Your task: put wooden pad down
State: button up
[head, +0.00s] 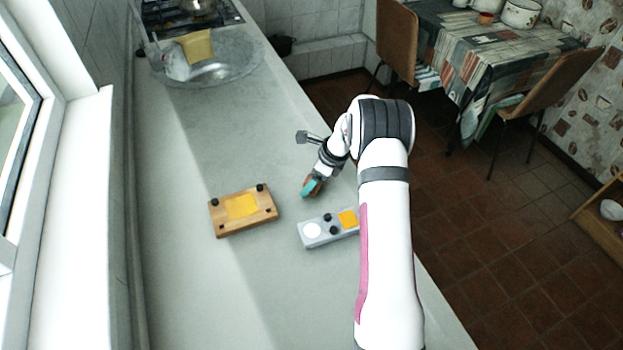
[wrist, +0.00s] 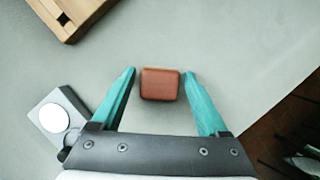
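A small reddish-brown pad (wrist: 161,84), probably the wooden pad, sits between the tips of my gripper's teal fingers in the wrist view. My gripper (wrist: 160,75) is open around it. A narrow gap shows on the left side, and the right fingertip is very close to the pad. In the head view my gripper (head: 311,187) is low over the grey counter, right of the wooden board, and mostly hides the pad. The pad seems to rest on the counter, but its height is hard to tell.
A wooden board (head: 226,221) with a yellow square and dark knobs lies to the left. A grey panel (head: 327,239) with a white disc, dark knobs and an orange square lies in front. A glass basin (head: 225,72) is at the far end. The counter between is clear.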

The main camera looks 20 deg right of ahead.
jog(key=shift+o, duration=0.7)
jog(key=v, duration=1.2)
jog(key=s+a+r+n+g, duration=0.1)
jog(key=s+a+r+n, duration=0.5)
jog(key=a+r, duration=0.15)
jog(key=s+a+r+n, duration=0.1)
jog(key=s+a+n, duration=0.3)
jog(key=s, duration=0.5)
jog(key=s+a+n+g+h, duration=0.1)
jog(key=s+a+n, duration=0.3)
jog(key=s, duration=0.5)
jog(key=s+a+r+n+g, duration=0.1)
jog(key=s+a+n, duration=0.3)
jog(key=s+n, duration=0.3)
jog(key=s, duration=0.3)
jog(key=shift+r+n, duration=0.3)
